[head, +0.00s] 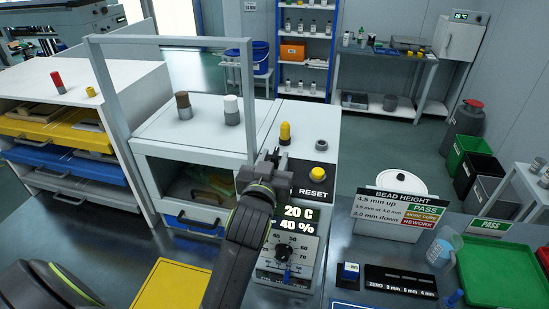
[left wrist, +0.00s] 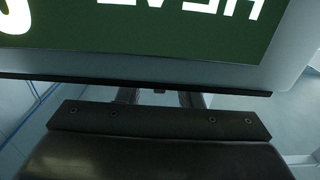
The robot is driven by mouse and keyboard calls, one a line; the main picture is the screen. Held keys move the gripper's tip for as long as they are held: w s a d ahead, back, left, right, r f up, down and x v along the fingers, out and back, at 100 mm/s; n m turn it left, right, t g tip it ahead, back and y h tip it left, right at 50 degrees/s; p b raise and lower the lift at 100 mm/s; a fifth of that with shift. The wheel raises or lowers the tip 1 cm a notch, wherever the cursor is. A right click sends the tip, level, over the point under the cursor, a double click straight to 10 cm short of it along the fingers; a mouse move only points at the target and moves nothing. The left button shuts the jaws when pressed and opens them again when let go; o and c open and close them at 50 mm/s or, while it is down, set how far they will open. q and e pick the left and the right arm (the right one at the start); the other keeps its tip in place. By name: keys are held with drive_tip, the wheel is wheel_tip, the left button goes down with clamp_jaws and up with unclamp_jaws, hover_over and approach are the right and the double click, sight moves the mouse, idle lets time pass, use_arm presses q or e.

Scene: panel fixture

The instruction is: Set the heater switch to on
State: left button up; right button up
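The grey control unit (head: 299,125) stands in the middle of the head view, with a yellow button (head: 321,173) above a RESET label, a display reading 20 C and 40 %, and a dial (head: 284,251). My left gripper (head: 270,157) is over the unit's left part, left of the RESET label, and covers some of its face. A green plate (left wrist: 150,35) with partly cut-off white letters is close in the left wrist view. I cannot make out the heater switch or its position. The left fingertips are too small and partly hidden to judge their opening. My right gripper is out of view.
A white frame (head: 105,85) stands left of the unit, around a cabinet with a white-topped knob (head: 232,110). A bead height sign (head: 400,208), a blue button block (head: 348,272) and a green tray (head: 500,272) are to the right. A yellow panel (head: 172,288) lies in front.

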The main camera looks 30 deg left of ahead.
use_arm(q)
clamp_jaws()
drive_tip(key=shift+a+m+h, duration=0.15)
drive_tip(key=shift+m+h, duration=0.25)
drive_tip(key=shift+h, duration=0.5)
drive_tip(key=m+h, duration=0.2)
drive_tip(key=shift+a+f+t+h, duration=0.1)
drive_tip(key=shift+a+t+h, duration=0.1)
drive_tip(key=shift+t+h, duration=0.15)
drive_tip(key=m+h+b, duration=0.2)
drive_tip(key=h, duration=0.1)
drive_tip(key=shift+a+f+m+h, duration=0.1)
drive_tip(key=shift+a+m+h, duration=0.05)
drive_tip(key=shift+m+h, duration=0.15)
drive_tip(key=m+g+h+b, duration=0.2)
drive_tip(key=h+b, duration=0.1)
drive_tip(key=b, duration=0.4)
drive_tip(key=m+g+h+b, duration=0.3)
drive_tip(key=h+b, duration=0.1)
drive_tip(key=b, duration=0.3)
drive_tip(key=a+m+g+h+b, duration=0.1)
drive_tip(key=m+g+h+b, duration=0.1)
drive_tip(key=b, duration=0.5)
drive_tip(key=shift+w+m+h, duration=0.35)
drive_tip(key=shift+m+h, duration=0.25)
drive_tip(key=shift+h, duration=0.35)
drive_tip(key=shift+w+m+g+h+b, duration=0.1)
drive_tip(key=shift+m+g+h+b, duration=0.65)
drive_tip(key=shift+g+b, duration=0.55)
